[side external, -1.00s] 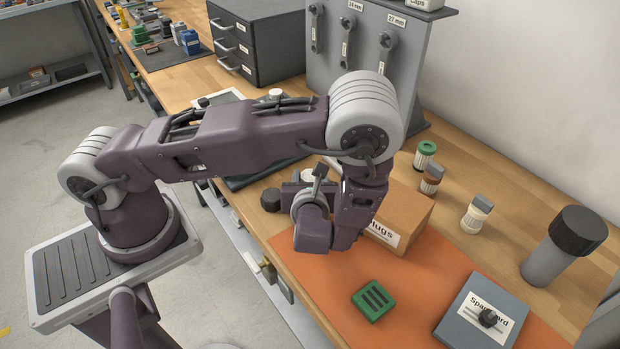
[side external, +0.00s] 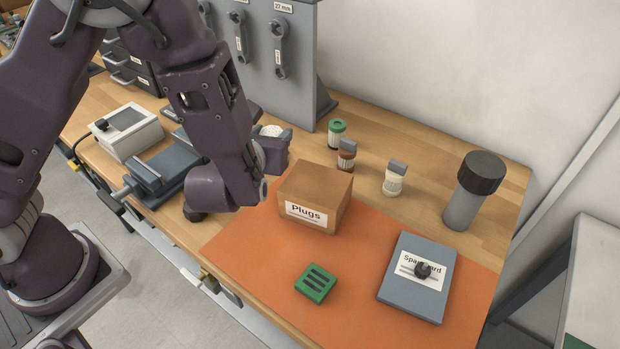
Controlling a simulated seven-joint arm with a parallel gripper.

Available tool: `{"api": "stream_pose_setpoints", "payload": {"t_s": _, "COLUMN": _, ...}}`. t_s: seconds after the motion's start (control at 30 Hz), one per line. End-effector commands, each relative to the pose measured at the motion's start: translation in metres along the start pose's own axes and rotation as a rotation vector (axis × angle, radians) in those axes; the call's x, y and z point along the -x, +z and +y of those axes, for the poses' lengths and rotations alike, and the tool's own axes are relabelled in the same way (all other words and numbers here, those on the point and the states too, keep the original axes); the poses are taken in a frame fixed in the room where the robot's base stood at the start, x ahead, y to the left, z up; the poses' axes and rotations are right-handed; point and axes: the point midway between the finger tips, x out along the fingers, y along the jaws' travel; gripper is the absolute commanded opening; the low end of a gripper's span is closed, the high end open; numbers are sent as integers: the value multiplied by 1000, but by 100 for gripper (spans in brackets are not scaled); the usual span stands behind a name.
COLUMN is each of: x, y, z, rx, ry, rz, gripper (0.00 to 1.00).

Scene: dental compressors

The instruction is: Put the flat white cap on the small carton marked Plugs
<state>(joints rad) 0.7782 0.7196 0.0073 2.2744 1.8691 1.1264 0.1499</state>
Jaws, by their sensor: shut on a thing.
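The small carton marked Plugs (side external: 330,188) is a brown box standing upright on the orange mat. Its label faces the camera, and its top is bare. My gripper (side external: 278,148) is just left of and behind the carton, largely hidden by my own wrist. It is shut. A pale round piece (side external: 271,130) shows at its far side and seems to be the flat white cap, but its outline is partly covered. The gripper appears apart from the carton.
A green slotted block (side external: 316,283) and a grey Spare Card box (side external: 418,278) lie on the orange mat (side external: 255,265). Several small jars, such as the green-lidded one (side external: 337,132), stand behind the carton. A grey black-topped cylinder (side external: 467,200) stands right. A vise (side external: 165,170) is left.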

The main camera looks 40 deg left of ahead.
Motion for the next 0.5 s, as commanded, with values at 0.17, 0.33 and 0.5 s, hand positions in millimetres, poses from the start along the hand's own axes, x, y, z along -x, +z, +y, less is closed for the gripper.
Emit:
{"api": "stream_pose_setpoints", "payload": {"t_s": 0.17, "x": 32, "y": 26, "z": -66, "rx": -114, "ry": -290, "rz": -2, "gripper": 3}}
{"api": "stream_pose_setpoints", "payload": {"t_s": 0.33, "x": 46, "y": 27, "z": -90, "rx": -171, "ry": -401, "rz": 1, "gripper": 3}}
{"api": "stream_pose_setpoints", "payload": {"t_s": 0.5, "x": 32, "y": -10, "z": -91, "rx": -178, "ry": -408, "rz": 4, "gripper": 3}}
